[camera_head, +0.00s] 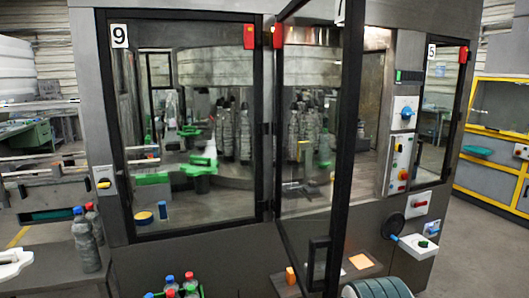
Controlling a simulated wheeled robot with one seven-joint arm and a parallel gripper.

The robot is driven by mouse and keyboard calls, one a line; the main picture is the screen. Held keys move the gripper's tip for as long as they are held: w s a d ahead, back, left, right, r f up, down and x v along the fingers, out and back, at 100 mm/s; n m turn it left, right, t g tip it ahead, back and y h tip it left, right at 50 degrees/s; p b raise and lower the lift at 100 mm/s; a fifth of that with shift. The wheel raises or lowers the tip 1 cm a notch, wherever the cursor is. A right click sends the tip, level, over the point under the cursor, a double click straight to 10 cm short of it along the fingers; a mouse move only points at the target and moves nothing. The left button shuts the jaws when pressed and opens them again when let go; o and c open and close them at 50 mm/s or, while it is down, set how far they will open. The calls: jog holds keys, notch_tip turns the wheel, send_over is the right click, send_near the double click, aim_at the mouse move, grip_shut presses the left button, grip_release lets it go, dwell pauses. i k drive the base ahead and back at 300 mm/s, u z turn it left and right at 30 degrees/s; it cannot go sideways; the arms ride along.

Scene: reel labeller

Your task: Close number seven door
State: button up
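The machine's glass door in the middle (346,150) stands open, swung out toward me. It has a dark frame, and its left side meets the machine next to door nine. A dark handle (318,262) is low on its near edge. I cannot read a seven on it; only a sliver of a white label shows at its top. Door nine (190,231), with a white number plate, is shut to its left. A narrow door marked five (433,120) is at the right.
Bottles (86,245) stand on a ledge at the left, and more (170,283) at the bottom. A control box (418,246) juts out right of the open door. A ribbed grey-green round object (378,288) is below. Floor (480,245) shows clear at the right.

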aim_at(353, 12)
jog(key=z, duration=2.65)
jog(key=k, duration=0.1)
jog(key=u, duration=2.55)
jog(key=i, duration=0.5)
